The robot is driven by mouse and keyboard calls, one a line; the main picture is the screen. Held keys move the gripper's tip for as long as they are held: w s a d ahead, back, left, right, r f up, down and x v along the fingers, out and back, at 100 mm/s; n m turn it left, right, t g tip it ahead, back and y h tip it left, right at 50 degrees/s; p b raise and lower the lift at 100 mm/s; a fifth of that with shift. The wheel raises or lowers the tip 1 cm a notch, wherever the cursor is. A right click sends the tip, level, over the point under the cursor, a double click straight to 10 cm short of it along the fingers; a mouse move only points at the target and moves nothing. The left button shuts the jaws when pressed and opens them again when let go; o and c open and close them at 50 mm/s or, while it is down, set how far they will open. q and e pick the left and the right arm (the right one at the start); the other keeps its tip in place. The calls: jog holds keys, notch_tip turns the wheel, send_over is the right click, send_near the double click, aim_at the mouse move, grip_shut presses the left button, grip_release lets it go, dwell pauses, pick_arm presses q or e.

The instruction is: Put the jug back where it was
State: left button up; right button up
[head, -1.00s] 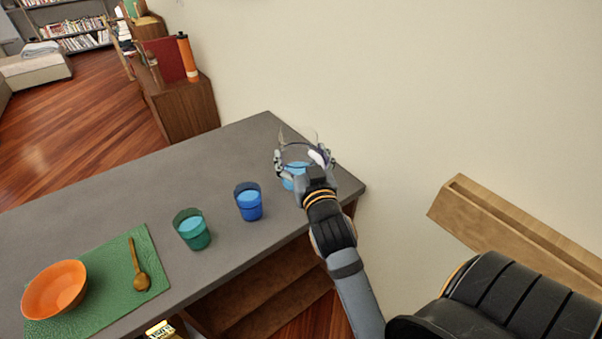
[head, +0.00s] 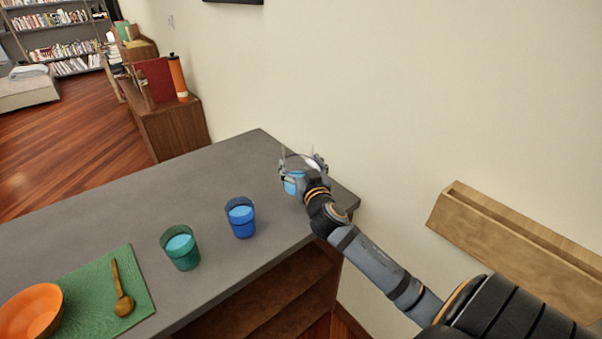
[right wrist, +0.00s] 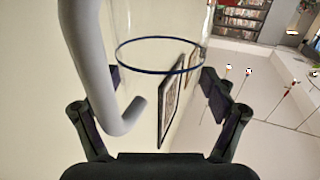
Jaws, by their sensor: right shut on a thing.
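The jug (head: 291,185) is clear, with blue liquid low inside and a pale handle. It is at the far right end of the grey counter (head: 215,180), close to the wall. My right gripper (head: 303,168) is shut on it, with the fingers on either side of the body. In the right wrist view, the jug's blue-edged rim (right wrist: 160,41) and thick grey-white handle (right wrist: 92,70) show between the fingers. The gripper and wrist hide part of the jug, and I cannot tell whether its base touches the counter. My left gripper is out of view.
A blue cup (head: 240,218) and a green cup (head: 180,248), both holding blue liquid, stand left of the jug. A green mat (head: 140,290) with a wooden spoon (head: 122,300) and orange bowl (head: 30,312) lies further left. A wooden ledge (head: 510,240) is on the wall.

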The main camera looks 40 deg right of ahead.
aim_at(301, 173)
jog(key=shift+w+d+f, duration=0.3)
jog(key=shift+w+f, duration=0.1)
jog(key=shift+f, duration=0.1)
notch_tip(301, 173, down, 3)
jog(key=shift+w+d+f, duration=0.1)
jog(key=shift+d+f, duration=0.05)
jog(key=shift+f, duration=0.2)
jog(key=o, duration=1.7)
jog(key=shift+r+p, duration=0.15)
jog(key=shift+p, duration=0.15)
jog(key=b+v, duration=0.3)
jog(key=v, duration=0.9)
